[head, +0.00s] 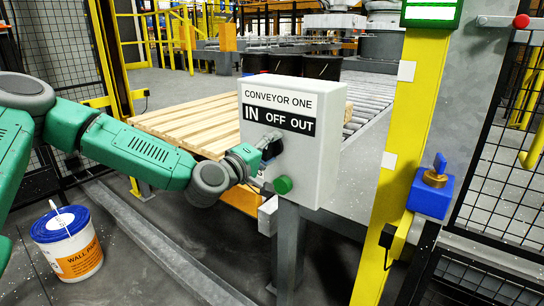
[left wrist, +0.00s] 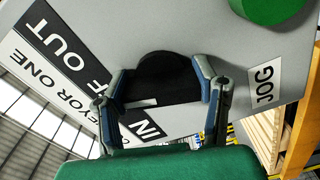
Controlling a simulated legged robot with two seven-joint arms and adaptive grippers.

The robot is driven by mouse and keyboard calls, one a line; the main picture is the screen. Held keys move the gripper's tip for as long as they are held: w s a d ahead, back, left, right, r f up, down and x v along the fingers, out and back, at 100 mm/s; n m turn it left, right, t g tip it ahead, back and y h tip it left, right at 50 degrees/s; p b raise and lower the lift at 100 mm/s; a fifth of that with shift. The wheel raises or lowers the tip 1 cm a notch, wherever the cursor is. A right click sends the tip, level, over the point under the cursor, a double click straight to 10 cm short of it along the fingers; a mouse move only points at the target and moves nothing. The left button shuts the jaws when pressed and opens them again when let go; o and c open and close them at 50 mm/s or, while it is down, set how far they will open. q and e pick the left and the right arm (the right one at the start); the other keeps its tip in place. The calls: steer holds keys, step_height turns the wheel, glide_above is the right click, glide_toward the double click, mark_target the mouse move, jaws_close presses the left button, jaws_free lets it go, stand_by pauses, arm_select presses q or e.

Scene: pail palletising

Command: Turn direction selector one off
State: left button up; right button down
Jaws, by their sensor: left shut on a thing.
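The grey control box (head: 312,165) in the head view is labelled CONVEYOR ONE, with IN, OFF and OUT on a strip below. Its black selector knob (head: 272,148) sits under the strip, partly hidden by my left gripper (head: 262,150). In the left wrist view the black selector knob (left wrist: 165,72) lies between the two fingers of my left gripper (left wrist: 158,88), which is shut on it. A white mark shows on the knob's lower left, on the side of the label strip; I cannot tell which position it points to. My right gripper is not in view.
A green button (head: 283,184) is below the selector, near a JOG label (left wrist: 265,85). A blue key switch box (head: 430,195) is on the right past the yellow post (head: 395,150). A wooden pallet (head: 190,120) lies behind; a paint pail (head: 68,245) stands lower left.

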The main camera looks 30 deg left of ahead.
arm_select(q)
steer(key=shift+f+n+b, duration=0.15)
steer(key=shift+n+b, duration=0.3)
steer(key=shift+n, duration=0.3)
steer(key=shift+f+n+b, duration=0.15)
steer(key=shift+n+b, duration=0.3)
steer(key=shift+n, duration=0.3)
steer(key=o, duration=0.9)
steer(key=shift+o, duration=1.4)
steer(key=shift+a, duration=0.15)
steer(key=shift+s+r, duration=0.1)
